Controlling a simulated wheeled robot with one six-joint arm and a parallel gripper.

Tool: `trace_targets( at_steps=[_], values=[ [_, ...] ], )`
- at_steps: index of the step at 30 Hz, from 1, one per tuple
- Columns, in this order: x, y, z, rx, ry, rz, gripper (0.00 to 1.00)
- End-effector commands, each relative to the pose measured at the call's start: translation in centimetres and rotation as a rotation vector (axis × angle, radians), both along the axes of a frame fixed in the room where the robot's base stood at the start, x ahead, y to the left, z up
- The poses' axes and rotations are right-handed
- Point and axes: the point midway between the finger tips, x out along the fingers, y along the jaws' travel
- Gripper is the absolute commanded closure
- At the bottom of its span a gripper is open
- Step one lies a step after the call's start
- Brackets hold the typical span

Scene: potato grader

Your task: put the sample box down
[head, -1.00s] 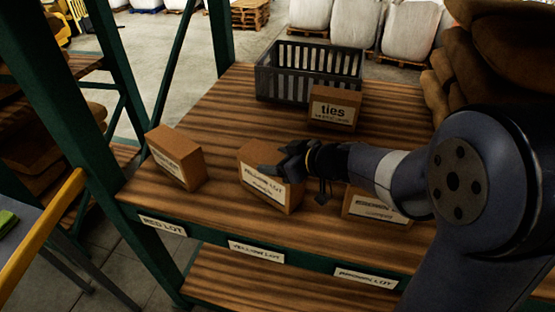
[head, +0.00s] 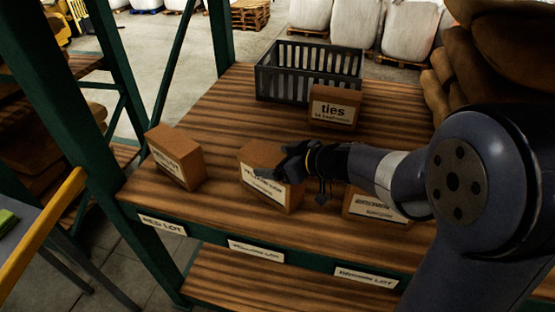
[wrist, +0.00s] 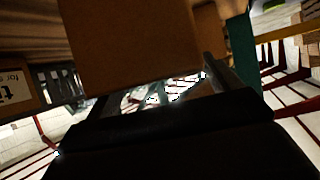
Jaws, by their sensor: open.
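The middle cardboard box with a white label (head: 262,182) stands on the wooden shelf (head: 215,120), above the middle shelf-edge label. I take it as the sample box; its label seems to start with "Yellow". My gripper (head: 290,165) is at the box's upper right side, with its fingers open; the arm hides part of the box. In the wrist view the box's brown face (wrist: 135,45) fills the upper middle, and a finger (wrist: 215,72) shows to its right. I cannot tell whether the fingers touch it.
Similar labelled boxes stand to the left (head: 175,158) and right (head: 375,207). A "ties" box (head: 334,107) and a dark slatted crate (head: 310,72) are behind. Sacks (head: 470,65) are stacked at the right. Bare shelf lies behind the left and middle boxes.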

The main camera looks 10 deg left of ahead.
Motion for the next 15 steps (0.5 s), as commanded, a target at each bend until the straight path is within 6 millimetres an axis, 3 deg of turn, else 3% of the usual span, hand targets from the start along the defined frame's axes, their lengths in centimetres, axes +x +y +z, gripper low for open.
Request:
trace_targets(
  at_steps=[5, 15],
  values=[
    [0.0, 0.0, 0.5, 0.0, 0.001, 0.0, 0.15],
    [-2.4, -4.3, 2.7, 0.0, -0.006, -0.004, 0.15]
  ],
)
